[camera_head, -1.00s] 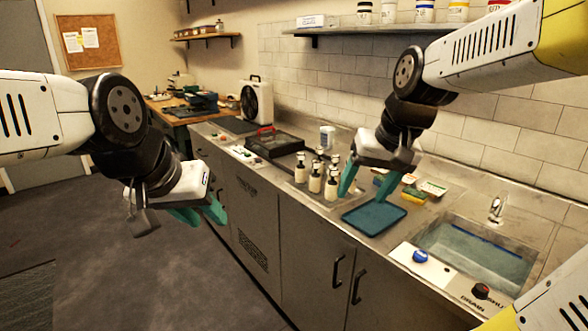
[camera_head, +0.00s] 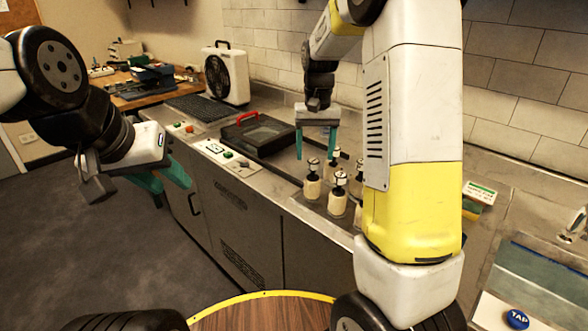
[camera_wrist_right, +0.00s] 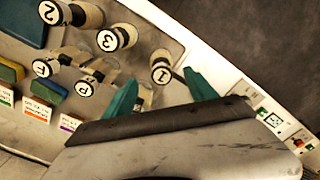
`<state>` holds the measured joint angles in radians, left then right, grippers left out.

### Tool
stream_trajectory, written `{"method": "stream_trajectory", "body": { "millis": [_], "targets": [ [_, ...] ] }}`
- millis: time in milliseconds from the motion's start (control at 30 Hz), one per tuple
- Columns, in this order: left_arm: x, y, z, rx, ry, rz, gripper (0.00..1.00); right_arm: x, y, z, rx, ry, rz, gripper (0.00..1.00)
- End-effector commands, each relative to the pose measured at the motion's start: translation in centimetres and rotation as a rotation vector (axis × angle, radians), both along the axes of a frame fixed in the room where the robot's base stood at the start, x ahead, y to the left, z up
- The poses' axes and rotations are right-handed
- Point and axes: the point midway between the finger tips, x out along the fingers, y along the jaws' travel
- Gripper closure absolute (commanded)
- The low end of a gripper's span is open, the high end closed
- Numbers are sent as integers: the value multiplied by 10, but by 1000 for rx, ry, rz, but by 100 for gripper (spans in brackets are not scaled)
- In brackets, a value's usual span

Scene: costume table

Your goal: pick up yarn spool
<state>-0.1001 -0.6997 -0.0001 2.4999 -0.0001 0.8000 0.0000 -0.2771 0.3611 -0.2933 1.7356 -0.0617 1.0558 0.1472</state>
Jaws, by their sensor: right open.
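I cannot make out a yarn spool in either view. My right gripper (camera_head: 315,150) is open and points down above the counter, beside a group of cream bottles with dark necks and white caps. In the right wrist view the teal fingertips (camera_wrist_right: 161,92) are apart, with the bottle capped "1" (camera_wrist_right: 161,70) showing between and just beyond them; I cannot tell if they touch it. Other bottles capped "2" (camera_wrist_right: 55,13) and "3" (camera_wrist_right: 116,38) stand nearby. My left gripper (camera_head: 165,179) is open and empty over the floor in front of the cabinets.
A black case with a red handle (camera_head: 257,133) lies left of the bottles. A white fan unit (camera_head: 225,75) stands behind it. Control panels (camera_head: 228,158) line the counter's front edge. My right arm hides part of the counter.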

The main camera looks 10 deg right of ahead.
Motion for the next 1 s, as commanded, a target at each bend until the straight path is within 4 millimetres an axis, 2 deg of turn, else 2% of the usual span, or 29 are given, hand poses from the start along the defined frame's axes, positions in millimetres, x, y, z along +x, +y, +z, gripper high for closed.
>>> {"method": "stream_trajectory", "body": {
  "millis": [367, 633, 767, 967, 1000],
  "targets": [
    [0, 0, 0, 0, 0, 0, 64, 0, 0, -36, -4, 9, -2, 34],
    [0, 0, 0, 0, 0, 0, 64, -4, 2, -74, -5, 8, -1, 34],
    [0, 0, 0, 0, 0, 0, 64, -4, 2, -80, -4, 6, -1, 34],
    [0, 0, 0, 0, 0, 0, 64, -3, 2, -80, -4, 4, -1, 34],
    [0, 0, 0, 0, 0, 0, 64, -3, 2, -80, -4, 4, -1, 42]
  ]
}}
